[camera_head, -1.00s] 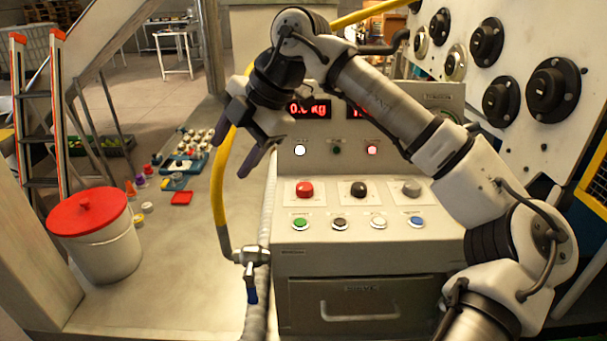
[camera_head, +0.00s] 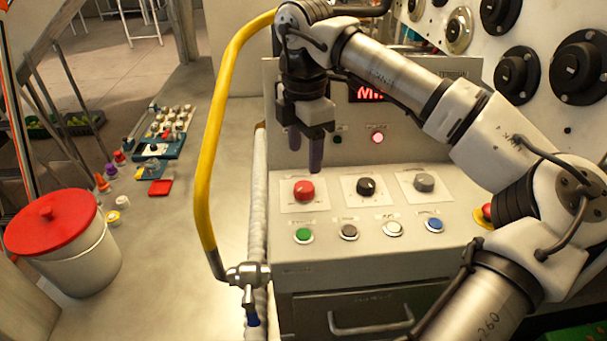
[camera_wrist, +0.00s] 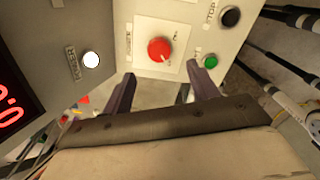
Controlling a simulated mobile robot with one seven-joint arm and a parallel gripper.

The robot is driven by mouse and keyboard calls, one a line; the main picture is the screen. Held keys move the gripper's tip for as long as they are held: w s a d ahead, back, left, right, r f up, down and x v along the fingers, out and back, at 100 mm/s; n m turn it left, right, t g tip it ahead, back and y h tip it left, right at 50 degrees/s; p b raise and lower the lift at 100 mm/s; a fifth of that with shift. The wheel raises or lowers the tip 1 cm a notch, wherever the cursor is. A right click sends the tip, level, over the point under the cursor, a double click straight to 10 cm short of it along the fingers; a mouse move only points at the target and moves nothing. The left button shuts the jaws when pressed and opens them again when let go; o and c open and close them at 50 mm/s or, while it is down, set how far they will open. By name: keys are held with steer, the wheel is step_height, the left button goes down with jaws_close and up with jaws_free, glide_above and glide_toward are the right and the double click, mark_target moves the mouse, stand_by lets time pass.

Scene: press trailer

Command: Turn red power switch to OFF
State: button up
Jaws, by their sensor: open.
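The red power switch (camera_head: 304,190) is a round red knob on a white square plate at the left of the control panel's sloped face. It also shows in the wrist view (camera_wrist: 160,49), with a pale pointer mark on it. My gripper (camera_head: 305,158) points down just above and behind the red knob. Its two dark purple fingers are apart with nothing between them. In the wrist view my gripper (camera_wrist: 163,83) has its fingertips below the knob in the picture, not touching it. The knob's label is too small to read.
Green (camera_head: 303,235), dark, white and blue buttons line the front. A yellow pipe (camera_head: 207,150) stands left of the panel. A red-lidded bucket (camera_head: 62,255) is farther left.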

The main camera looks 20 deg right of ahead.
mark_target(304, 186)
step_height(304, 186, down, 8)
steer(key=shift+w+r+p, duration=0.1)
steer(key=shift+p, duration=0.85)
steer(key=shift+c, duration=0.2)
steer(key=c, duration=0.9)
steer(key=shift+b, duration=0.3)
steer(key=shift+c, duration=0.2)
steer(key=n+b, duration=0.1)
steer(key=b, duration=0.1)
steer(key=n+b, duration=0.2)
steer(key=shift+f, duration=0.3)
steer(key=n+b, duration=0.3)
steer(key=n, duration=0.2)
steer(key=shift+r, duration=0.15)
steer(key=n+b, duration=0.2)
steer(key=n, duration=0.3)
steer(key=shift+n, duration=0.3)
steer(key=shift+r+n+b, duration=0.15)
steer(key=shift+n+b, duration=0.3)
steer(key=shift+n, duration=1.75)
